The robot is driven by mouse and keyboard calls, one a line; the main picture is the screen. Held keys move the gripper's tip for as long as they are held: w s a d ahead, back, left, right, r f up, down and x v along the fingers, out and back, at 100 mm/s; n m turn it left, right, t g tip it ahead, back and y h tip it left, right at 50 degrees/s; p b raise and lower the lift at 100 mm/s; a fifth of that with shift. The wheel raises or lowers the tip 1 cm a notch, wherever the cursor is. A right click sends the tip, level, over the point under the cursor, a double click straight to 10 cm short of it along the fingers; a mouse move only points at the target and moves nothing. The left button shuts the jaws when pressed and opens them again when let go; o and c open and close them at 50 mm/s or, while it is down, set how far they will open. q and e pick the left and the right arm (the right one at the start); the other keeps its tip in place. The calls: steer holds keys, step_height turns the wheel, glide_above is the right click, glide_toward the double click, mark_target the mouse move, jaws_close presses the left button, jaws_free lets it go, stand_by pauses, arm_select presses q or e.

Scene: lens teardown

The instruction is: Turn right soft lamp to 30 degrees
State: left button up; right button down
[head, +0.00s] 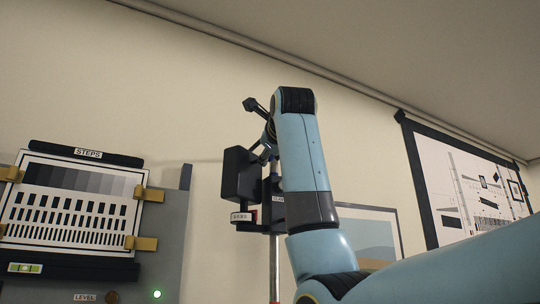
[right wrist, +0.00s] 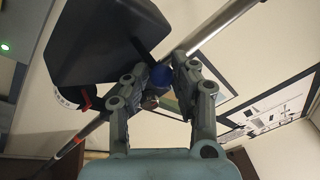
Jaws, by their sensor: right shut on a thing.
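The soft lamp (head: 239,174) is a dark box on an upright metal pole (head: 274,262) in the middle of the head view. It fills the upper left of the right wrist view (right wrist: 105,40). My right gripper (right wrist: 160,82) is shut on a blue knob (right wrist: 160,76) beside the lamp's dark arm, with a small metal end below it. A pale scale with a red pointer (right wrist: 85,100) shows partly behind the lamp; its reading cannot be told. In the head view my right arm hides part of the pole and the gripper's hold. My left gripper is out of view.
A STEPS test chart (head: 72,205) with yellow clips stands on a grey panel at the left, with a green light (head: 157,294). A framed picture (head: 368,235) and a dark-edged chart (head: 465,190) are on the wall at the right. Bare wall lies between the panel and lamp.

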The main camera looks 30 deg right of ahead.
steer(key=c, duration=1.5)
jaws_free()
steer(key=shift+s+r, duration=0.1)
steer(key=shift+r, duration=0.25)
steer(key=o, duration=0.4)
steer(key=shift+d+f, duration=0.15)
steer(key=shift+f, duration=0.05)
steer(key=shift+w, duration=0.2)
steer(key=shift+s, duration=0.1)
steer(key=v, duration=1.2)
steer(key=shift+f, duration=0.15)
